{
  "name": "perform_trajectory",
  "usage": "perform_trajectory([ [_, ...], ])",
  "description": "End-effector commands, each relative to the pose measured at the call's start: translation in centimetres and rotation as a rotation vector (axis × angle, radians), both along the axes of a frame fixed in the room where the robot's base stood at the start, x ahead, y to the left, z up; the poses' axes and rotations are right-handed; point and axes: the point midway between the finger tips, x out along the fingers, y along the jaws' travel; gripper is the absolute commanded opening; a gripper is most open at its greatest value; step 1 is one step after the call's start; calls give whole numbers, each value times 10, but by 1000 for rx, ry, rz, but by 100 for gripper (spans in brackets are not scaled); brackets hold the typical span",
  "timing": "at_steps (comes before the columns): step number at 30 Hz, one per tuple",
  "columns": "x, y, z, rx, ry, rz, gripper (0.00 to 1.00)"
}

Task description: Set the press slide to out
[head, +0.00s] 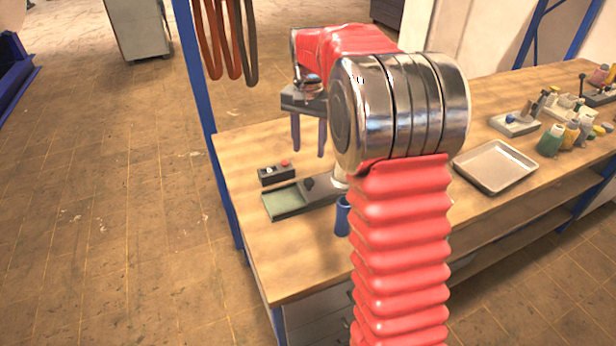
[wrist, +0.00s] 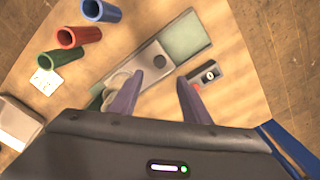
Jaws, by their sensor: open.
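The press slide is a flat grey plate with a dark knob (head: 308,183) on a long base beside a green pad (head: 285,202). In the wrist view the knob (wrist: 160,62) sits on the grey plate, and the green pad (wrist: 186,40) lies bare beyond it. The press body is mostly hidden behind my arm in the head view. My gripper (head: 308,152) points down above the table, behind the slide in the head view. In the wrist view its fingers (wrist: 158,84) are apart with nothing between them, and the knob shows just past their tips, untouched.
A small dark box with a red button (head: 277,172) stands close beside the slide. Blue (wrist: 100,10), red (wrist: 78,36) and green (wrist: 56,60) cups stand on the other side. A metal tray (head: 495,166) and bottles lie right. The table's near left corner is clear.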

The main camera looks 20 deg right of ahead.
Motion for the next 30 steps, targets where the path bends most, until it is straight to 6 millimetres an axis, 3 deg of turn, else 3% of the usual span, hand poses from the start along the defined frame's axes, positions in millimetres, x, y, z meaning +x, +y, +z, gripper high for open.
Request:
perform_trajectory([
  [18,0,0,-95,0,1,0,43],
  [24,0,0,-112,0,0,0,43],
  [30,0,0,-115,0,-1,0,43],
])
